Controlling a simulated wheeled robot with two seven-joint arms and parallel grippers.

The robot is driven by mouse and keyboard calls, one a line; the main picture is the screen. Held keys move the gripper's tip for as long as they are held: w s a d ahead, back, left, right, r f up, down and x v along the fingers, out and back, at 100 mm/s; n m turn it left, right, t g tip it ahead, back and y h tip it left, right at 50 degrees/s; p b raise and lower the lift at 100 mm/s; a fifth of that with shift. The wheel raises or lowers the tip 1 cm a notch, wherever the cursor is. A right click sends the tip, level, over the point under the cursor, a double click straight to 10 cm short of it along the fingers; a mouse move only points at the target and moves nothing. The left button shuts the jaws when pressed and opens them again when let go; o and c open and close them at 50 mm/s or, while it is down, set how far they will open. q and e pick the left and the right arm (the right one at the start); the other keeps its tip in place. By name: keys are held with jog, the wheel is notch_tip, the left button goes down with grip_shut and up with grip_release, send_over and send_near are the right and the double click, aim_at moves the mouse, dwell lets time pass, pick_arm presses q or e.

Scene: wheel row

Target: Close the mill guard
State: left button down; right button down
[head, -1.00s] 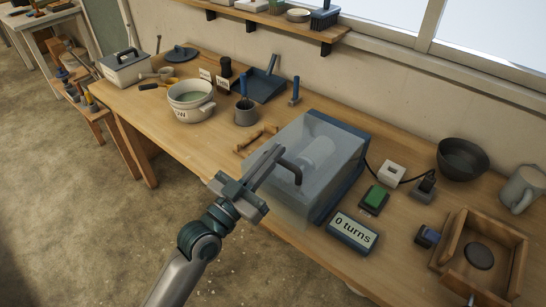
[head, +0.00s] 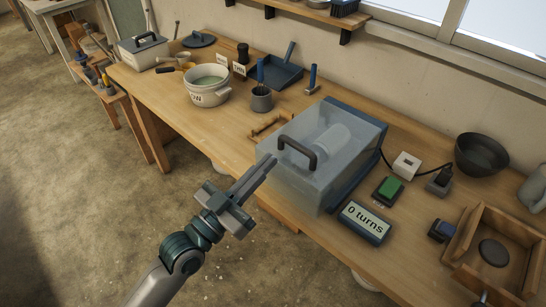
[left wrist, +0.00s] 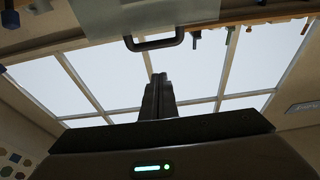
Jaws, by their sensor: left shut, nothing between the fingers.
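The mill guard (head: 331,182) is a clear box with a dark handle (head: 297,152) on its front side. It looks lowered over the mill, and a pale roller (head: 331,142) shows through it, above a dark blue base (head: 352,182). My left gripper (head: 270,162) is shut and empty, in front of the guard, just left of the handle; a small gap seems to lie between. In the left wrist view the guard (left wrist: 150,12) and its handle (left wrist: 155,43) are beyond the shut fingers (left wrist: 158,82). My right gripper is not in view.
A "0 turns" counter (head: 364,223) and a green button (head: 388,188) are right of the mill. A wooden tray (head: 465,238) is at the far right. A white pot (head: 208,96) and a dark cup (head: 261,101) stand left of it. Free floor lies before the bench.

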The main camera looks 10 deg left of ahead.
pick_arm(q)
jog(key=shift+s+a+f, duration=0.35)
jog(key=shift+s, duration=0.1)
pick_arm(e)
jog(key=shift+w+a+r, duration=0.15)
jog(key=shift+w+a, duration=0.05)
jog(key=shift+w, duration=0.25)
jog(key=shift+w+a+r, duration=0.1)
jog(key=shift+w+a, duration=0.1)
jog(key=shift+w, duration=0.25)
pick_arm(q)
jog(key=shift+f, duration=0.1)
